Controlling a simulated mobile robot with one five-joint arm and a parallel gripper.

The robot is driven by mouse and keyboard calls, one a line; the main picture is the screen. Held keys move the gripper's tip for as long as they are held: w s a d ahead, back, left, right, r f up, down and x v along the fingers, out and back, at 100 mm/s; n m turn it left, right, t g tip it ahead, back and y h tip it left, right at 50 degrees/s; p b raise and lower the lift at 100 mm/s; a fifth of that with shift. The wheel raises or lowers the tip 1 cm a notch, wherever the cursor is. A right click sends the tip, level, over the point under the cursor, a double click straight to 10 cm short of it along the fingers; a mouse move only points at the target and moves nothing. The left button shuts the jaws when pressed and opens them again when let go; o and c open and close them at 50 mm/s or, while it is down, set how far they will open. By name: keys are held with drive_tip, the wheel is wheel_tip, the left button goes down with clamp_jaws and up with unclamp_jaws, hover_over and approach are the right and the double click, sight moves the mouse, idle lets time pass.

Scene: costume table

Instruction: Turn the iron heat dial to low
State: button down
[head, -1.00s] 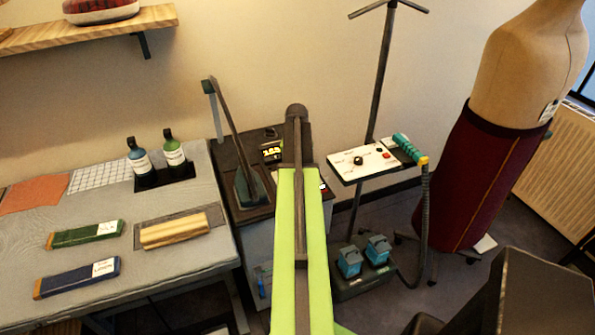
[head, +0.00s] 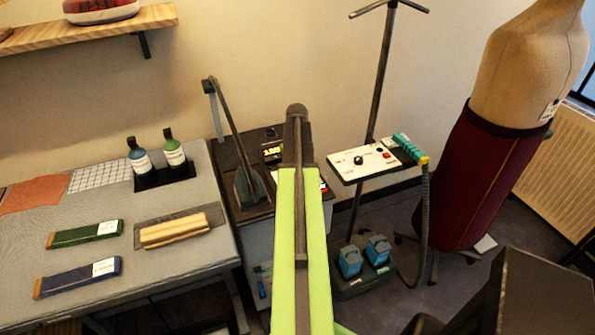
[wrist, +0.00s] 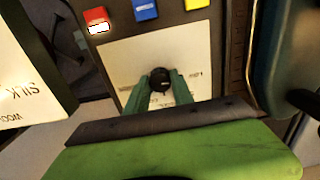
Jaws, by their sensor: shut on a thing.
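I cannot tell which label the dial points to. In the head view, my green arm hides the dial and my gripper.
Red (wrist: 96,18), blue (wrist: 145,9) and yellow buttons sit above the plate. A steamer's white control panel (head: 374,161) stands to the right, a grey table (head: 130,200) to the left.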

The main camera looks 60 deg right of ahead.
drive_tip(key=shift+s, duration=0.15)
drive_tip(key=c, duration=1.1)
unclamp_jaws()
drive_tip(key=shift+c, duration=0.2)
drive_tip(key=shift+o, duration=0.2)
wheel_tip(320, 180, up, 18)
drive_tip(key=p, duration=1.7)
drive_tip(key=shift+f, duration=0.25)
